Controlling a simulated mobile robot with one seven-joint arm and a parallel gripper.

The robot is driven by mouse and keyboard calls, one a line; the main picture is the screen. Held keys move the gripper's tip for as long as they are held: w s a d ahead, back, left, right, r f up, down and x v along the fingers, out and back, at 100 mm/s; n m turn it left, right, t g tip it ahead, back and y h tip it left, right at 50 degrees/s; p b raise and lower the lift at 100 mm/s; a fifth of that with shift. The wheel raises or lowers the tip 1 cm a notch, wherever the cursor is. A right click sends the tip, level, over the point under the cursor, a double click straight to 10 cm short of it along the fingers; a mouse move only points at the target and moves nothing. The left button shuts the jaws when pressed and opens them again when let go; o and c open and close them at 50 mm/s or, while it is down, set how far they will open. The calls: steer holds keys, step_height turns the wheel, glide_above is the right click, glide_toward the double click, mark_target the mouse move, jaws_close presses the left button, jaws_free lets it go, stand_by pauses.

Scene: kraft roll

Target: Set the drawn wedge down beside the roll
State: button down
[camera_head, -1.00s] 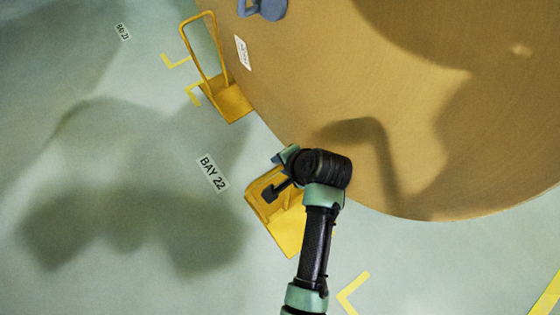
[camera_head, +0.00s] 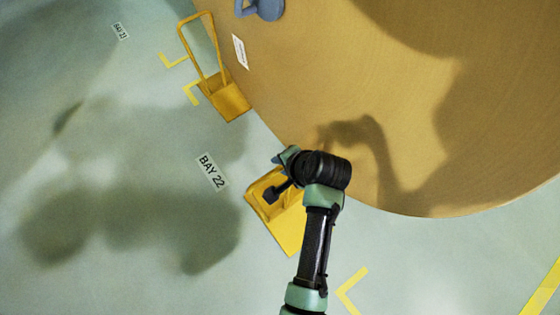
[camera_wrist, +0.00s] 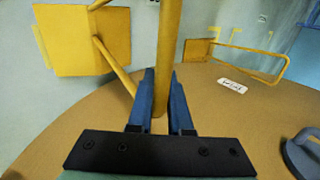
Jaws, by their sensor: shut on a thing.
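My gripper (camera_wrist: 161,74) is shut on the upright bar of a yellow wedge's handle, its blue fingers on either side of the bar. The held wedge (camera_head: 287,232) is beside the lower left rim of the big brown roll (camera_head: 330,90). In the wrist view its yellow plate (camera_wrist: 82,42) shows at upper left. My wrist hides part of the wedge and the grip in the head view. I cannot tell whether the wedge touches the floor or the roll.
A second yellow wedge (camera_head: 229,102) with a loop handle stands against the roll, farther up. A blue-grey fitting (camera_head: 267,8) sits on the roll. Open floor lies left.

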steer(key=shift+f+b, duration=0.35)
steer(key=shift+f, duration=0.25)
stand_by(0.5)
steer(key=c, duration=0.8)
jaws_free()
steer(key=shift+o, duration=0.2)
steer(key=p+v, duration=0.7)
steer(key=v, duration=0.6)
